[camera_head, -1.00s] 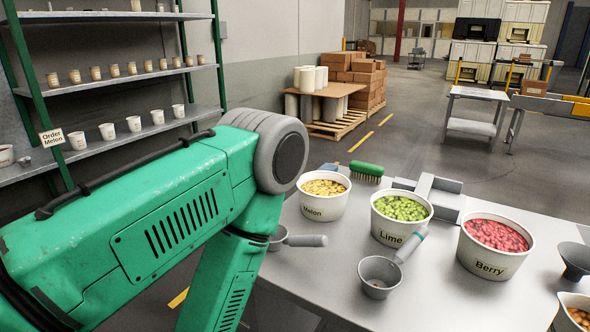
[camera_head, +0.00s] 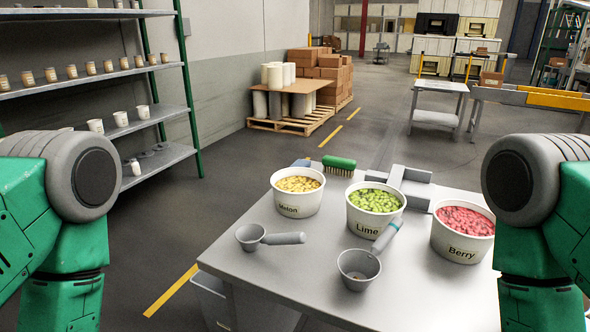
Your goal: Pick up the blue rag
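A small blue-grey patch (camera_head: 302,163) shows at the far left corner of the table, behind the Melon tub and left of the green brush. It may be the blue rag, but it is too small and too covered to be sure. My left arm stands at the left edge of the view and my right arm at the right edge. Neither gripper is in view.
On the table (camera_head: 300,275) stand the Melon tub (camera_head: 288,211), Lime tub (camera_head: 365,229) and Berry tub (camera_head: 455,250). Two scoops (camera_head: 285,238) (camera_head: 358,285) lie in front. A green brush (camera_head: 339,161) and grey blocks (camera_head: 408,174) lie behind. A shelf (camera_head: 160,160) stands left.

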